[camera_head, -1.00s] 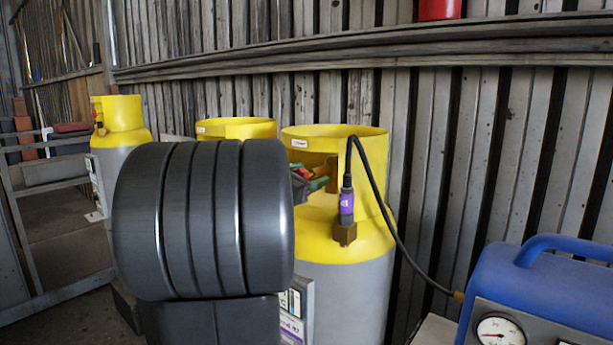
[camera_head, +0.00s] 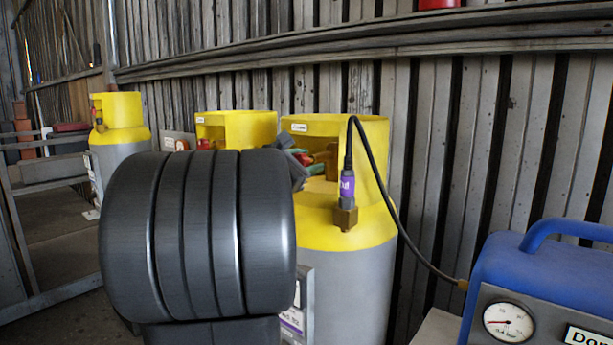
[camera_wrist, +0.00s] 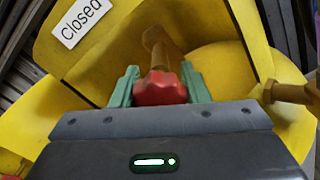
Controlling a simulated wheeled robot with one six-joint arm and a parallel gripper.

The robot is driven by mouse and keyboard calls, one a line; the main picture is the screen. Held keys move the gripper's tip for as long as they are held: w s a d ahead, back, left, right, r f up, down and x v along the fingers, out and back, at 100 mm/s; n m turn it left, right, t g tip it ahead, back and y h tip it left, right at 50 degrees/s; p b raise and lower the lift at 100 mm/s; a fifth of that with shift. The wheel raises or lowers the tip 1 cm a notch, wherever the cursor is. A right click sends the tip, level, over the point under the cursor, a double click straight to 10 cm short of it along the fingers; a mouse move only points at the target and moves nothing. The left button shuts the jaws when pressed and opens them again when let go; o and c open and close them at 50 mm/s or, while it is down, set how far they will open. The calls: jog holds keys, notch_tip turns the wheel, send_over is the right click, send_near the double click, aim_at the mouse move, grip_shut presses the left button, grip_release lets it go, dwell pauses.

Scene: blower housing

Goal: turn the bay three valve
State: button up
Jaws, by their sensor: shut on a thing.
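The nearest cylinder (camera_head: 345,275) is grey with a yellow top and cut-out yellow collar (camera_head: 360,140), right of centre in the head view. Inside the collar is a red valve knob (camera_wrist: 160,90) on a brass stem (camera_wrist: 158,45), seen in the wrist view. My gripper (camera_wrist: 158,88) is shut on this knob, with a green finger pad on each side of it. In the head view my gripper (camera_head: 305,163) reaches into the collar opening, partly hidden by my dark arm. A tag reading "Closed" (camera_wrist: 82,20) is on the collar. No bay number is readable.
A black hose (camera_head: 400,235) runs from a purple-banded fitting (camera_head: 347,187) on the cylinder's brass outlet (camera_head: 345,217) to a blue machine (camera_head: 530,265) with a gauge. Two more yellow-topped cylinders (camera_head: 250,128) (camera_head: 122,135) stand left. A corrugated wall (camera_head: 480,130) is close behind.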

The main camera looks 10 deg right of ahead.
jog(key=m+b, duration=0.2)
jog(key=b, duration=0.1)
jog(key=m+b, duration=0.2)
jog(key=b, duration=0.1)
jog(key=shift+f+m, duration=0.3)
jog(key=shift+f, duration=0.05)
jog(key=m+b, duration=0.4)
jog(key=b, duration=0.1)
jog(key=shift+m, duration=0.3)
jog(key=m+b, duration=0.4)
jog(key=shift+m, duration=0.3)
jog(key=shift+r+m+b, duration=0.2)
jog(key=shift+m+b, duration=1.55)
jog(key=shift+m, duration=0.45)
jog(key=o, duration=1)
jog(key=shift+r, duration=0.1)
jog(key=shift+c, duration=0.2)
jog(key=shift+a, duration=0.1)
